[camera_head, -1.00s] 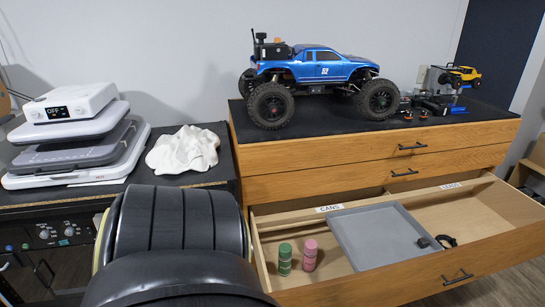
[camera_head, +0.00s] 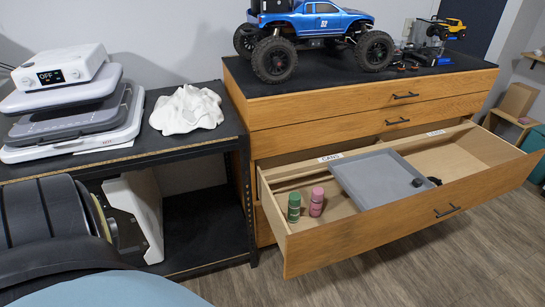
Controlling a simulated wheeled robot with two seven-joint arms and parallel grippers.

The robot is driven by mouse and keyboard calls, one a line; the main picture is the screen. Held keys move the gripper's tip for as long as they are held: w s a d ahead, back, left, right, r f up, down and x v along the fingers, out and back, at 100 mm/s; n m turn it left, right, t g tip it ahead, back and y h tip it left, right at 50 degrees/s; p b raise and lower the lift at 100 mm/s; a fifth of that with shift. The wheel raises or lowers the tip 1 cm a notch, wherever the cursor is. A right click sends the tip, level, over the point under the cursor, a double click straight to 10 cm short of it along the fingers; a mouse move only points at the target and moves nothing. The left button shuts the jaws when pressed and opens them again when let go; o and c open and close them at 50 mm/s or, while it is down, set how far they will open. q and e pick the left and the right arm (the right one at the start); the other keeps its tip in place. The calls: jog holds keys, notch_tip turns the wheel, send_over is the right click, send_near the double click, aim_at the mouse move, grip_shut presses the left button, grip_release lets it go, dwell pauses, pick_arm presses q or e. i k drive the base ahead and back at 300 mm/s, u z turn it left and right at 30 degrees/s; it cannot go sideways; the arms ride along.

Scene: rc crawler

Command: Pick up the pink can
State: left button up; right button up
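The pink can (camera_head: 316,202) stands upright in the open lower drawer (camera_head: 390,219), in the front left corner area. A green can (camera_head: 294,207) stands just left of it, with a small gap between them. No gripper shows in the head view.
A grey tray (camera_head: 388,178) sits in the drawer right of the cans, with small black items at its right end. The drawer front is a raised edge. A black shelf unit (camera_head: 215,215) stands left. A blue truck (camera_head: 313,22) is on top. Floor at right is clear.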

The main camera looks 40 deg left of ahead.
aim_at(316, 201)
jog(key=u, duration=1.5)
jog(key=i, duration=1)
